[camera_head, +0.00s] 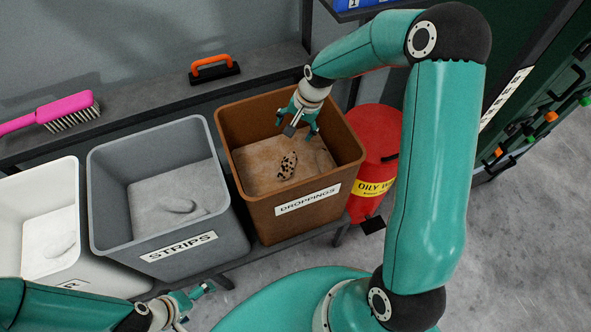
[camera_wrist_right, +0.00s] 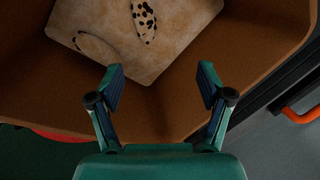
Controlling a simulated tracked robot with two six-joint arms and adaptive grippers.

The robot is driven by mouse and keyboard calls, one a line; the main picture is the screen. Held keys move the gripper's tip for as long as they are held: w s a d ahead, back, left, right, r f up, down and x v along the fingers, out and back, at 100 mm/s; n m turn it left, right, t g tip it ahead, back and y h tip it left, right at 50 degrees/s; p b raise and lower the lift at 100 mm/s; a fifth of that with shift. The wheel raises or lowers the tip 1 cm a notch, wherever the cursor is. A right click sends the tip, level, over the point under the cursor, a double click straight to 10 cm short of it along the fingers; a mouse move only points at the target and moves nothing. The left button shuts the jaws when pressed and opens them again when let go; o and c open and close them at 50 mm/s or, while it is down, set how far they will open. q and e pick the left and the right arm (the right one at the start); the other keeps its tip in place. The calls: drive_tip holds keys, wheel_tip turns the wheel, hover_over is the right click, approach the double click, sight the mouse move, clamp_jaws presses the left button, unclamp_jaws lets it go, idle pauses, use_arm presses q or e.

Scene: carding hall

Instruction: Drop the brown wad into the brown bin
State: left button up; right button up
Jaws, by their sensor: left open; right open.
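The brown bin (camera_head: 247,207), labelled DROPPINGS, stands at the right end of the row of bins. A tan-brown wad with dark speckles (camera_head: 287,165) is inside it, over the pale brown bottom; it also shows in the right wrist view (camera_wrist_right: 145,22). A second, plainer tan lump (camera_wrist_right: 97,45) lies beside it in the bin. My right gripper (camera_head: 298,130) is over the bin's opening, apart from the wad; its fingers (camera_wrist_right: 160,85) are spread with nothing between them. My left gripper (camera_head: 196,303) is open and empty, low in front of the grey bin.
The grey STRIPS bin (camera_head: 240,245) and a white bin (camera_head: 100,275) stand to the left, each with a lump inside. A red oily-waste can (camera_head: 375,150) is right of the brown bin. A pink brush (camera_head: 62,110) and orange-handled tool (camera_head: 213,70) lie on the ledge behind.

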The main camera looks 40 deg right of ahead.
drive_tip(key=v, duration=1.1)
